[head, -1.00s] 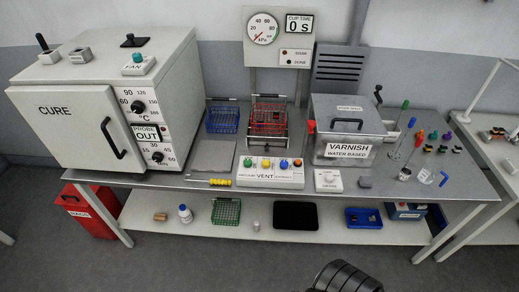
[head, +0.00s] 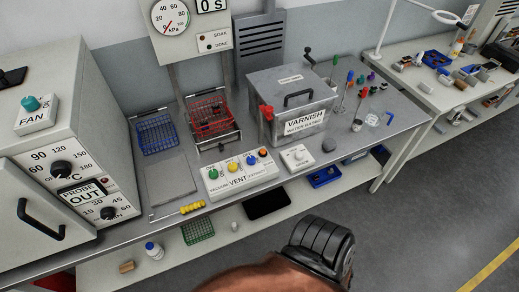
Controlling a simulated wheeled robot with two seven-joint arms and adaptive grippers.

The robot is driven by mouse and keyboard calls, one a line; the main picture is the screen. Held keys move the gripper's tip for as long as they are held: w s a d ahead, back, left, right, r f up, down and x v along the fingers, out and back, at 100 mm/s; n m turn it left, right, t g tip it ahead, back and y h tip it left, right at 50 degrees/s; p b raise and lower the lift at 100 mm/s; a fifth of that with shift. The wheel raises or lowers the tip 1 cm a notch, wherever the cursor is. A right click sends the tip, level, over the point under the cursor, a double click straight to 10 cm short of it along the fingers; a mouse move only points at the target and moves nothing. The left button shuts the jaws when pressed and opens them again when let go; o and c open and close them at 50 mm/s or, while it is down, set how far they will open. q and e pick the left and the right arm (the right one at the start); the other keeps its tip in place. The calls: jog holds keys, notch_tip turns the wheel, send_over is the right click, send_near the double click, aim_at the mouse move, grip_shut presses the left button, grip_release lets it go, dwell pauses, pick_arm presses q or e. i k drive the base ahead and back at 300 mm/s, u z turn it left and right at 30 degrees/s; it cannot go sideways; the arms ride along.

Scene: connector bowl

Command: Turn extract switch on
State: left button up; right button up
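The control box (head: 240,177) stands at the front of the metal table, with a row of coloured knobs on its sloped face. From left they are green (head: 213,173), yellow (head: 233,165), blue (head: 250,159) and orange (head: 263,153). Labels beneath read vacuum, vent and, at the right end, a small word that looks like extract. I cannot tell whether that switch is on or off. No gripper fingers are in view.
The cure oven (head: 55,140) stands at left. A yellow-handled tool (head: 192,208) lies left of the box. Blue (head: 157,135) and red (head: 210,117) wire baskets sit behind it. The varnish tank (head: 290,100) is behind right, with a small white box (head: 297,158) before it.

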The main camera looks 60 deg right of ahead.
aim_at(251, 160)
jog(key=z, duration=0.95)
jog(key=i, duration=0.95)
jog(key=z, duration=0.9)
